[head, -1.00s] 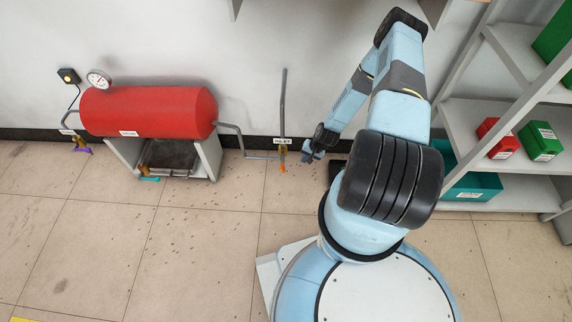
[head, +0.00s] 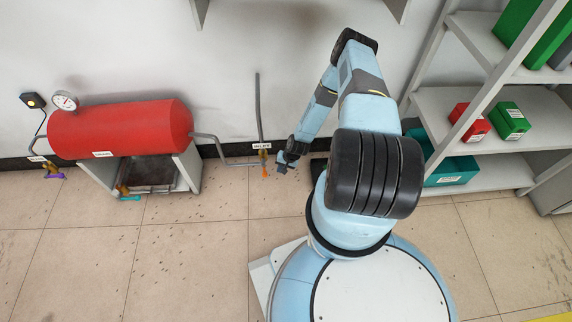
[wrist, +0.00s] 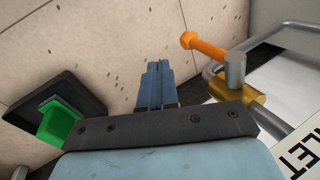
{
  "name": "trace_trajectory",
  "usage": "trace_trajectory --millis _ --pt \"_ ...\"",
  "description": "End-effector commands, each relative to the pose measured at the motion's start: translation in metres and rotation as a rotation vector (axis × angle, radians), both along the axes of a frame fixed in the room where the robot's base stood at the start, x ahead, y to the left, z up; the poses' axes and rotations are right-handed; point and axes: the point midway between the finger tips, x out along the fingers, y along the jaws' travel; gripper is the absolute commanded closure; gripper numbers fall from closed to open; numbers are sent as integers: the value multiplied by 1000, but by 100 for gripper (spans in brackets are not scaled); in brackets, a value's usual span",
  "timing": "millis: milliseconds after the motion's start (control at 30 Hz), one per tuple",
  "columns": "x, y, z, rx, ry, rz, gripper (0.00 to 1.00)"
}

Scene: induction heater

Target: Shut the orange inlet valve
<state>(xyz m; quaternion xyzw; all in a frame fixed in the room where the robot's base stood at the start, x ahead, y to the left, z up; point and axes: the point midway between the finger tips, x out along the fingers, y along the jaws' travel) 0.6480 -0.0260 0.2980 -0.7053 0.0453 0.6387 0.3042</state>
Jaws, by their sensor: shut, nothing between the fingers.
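The inlet valve's orange handle (head: 265,173) points down from the brass valve body (head: 263,155) on the pipe near the wall, under the INLET label (head: 261,145). In the wrist view, the orange handle (wrist: 205,47) reaches up and left from the grey stem above the brass body (wrist: 240,98). My gripper (head: 281,168) is just right of the handle in the head view. In the wrist view, my gripper's fingers (wrist: 154,70) are together and empty, with a visible gap between them and the handle.
The red tank (head: 120,127) with a gauge stands left of the valve, with teal and purple handles at other valves. A green object (wrist: 60,122) and a dark plate (wrist: 85,95) are near my gripper. Shelves (head: 450,100) stand at right. Floor in front is clear.

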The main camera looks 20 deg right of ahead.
Motion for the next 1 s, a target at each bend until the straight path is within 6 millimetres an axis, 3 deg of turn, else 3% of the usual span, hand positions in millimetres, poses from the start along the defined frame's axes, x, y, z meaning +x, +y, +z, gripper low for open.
trace_trajectory --millis 200,533,900,933,1000 --pt "8 14 -29 1 -1 2 100" --pt "24 42 -27 0 -1 2 100" --pt "25 44 -27 0 0 0 100" --pt "25 29 -27 -1 0 -8 100" --pt "25 38 -27 0 0 -2 100"
